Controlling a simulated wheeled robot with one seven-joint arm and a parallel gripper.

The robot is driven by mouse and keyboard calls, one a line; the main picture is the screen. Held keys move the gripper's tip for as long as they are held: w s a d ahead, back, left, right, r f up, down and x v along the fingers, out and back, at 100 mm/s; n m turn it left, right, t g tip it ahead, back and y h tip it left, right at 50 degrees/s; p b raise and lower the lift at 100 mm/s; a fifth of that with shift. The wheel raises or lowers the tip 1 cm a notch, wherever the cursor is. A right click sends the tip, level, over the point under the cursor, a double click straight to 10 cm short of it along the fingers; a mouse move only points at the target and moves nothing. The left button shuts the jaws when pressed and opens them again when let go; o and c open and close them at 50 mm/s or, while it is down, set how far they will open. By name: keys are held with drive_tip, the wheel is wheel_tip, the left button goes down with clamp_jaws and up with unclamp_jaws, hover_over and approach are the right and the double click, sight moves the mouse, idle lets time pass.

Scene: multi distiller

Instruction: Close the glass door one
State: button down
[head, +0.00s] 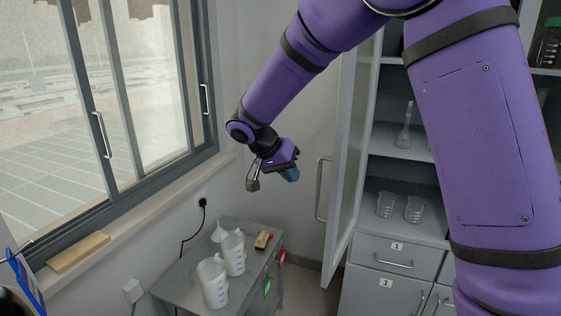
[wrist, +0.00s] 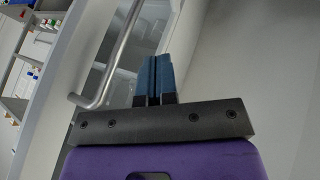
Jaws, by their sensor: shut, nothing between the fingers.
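The glass door (head: 343,165) of the grey cabinet stands open in the head view, swung out to the left of the shelves. Its metal handle (head: 319,188) is on the outer side, facing the window. My gripper (head: 291,174) is shut and empty, to the left of the door and a little above the handle. In the wrist view the shut blue fingertips (wrist: 153,78) point toward the door, and the handle (wrist: 112,66) runs diagonally just left of them. I cannot tell whether the fingers touch the door.
A small grey table (head: 190,284) with white beakers (head: 213,283) stands below my gripper. The cabinet shelves hold a flask (head: 404,128) and glass beakers (head: 414,210). Drawers (head: 385,255) marked 1 sit under the shelves. A window (head: 130,90) fills the left wall.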

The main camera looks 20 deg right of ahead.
drive_tip(key=shift+s+d+f, duration=0.1)
drive_tip(key=shift+s+d, duration=0.25)
drive_tip(key=shift+d, duration=0.3)
drive_tip(key=shift+s+d+f, duration=0.1)
drive_tip(key=shift+s+d, duration=0.3)
drive_tip(key=shift+d, duration=0.2)
drive_tip(key=shift+s+d+f, duration=0.1)
drive_tip(key=shift+s+d, duration=0.25)
drive_tip(key=shift+d, duration=0.3)
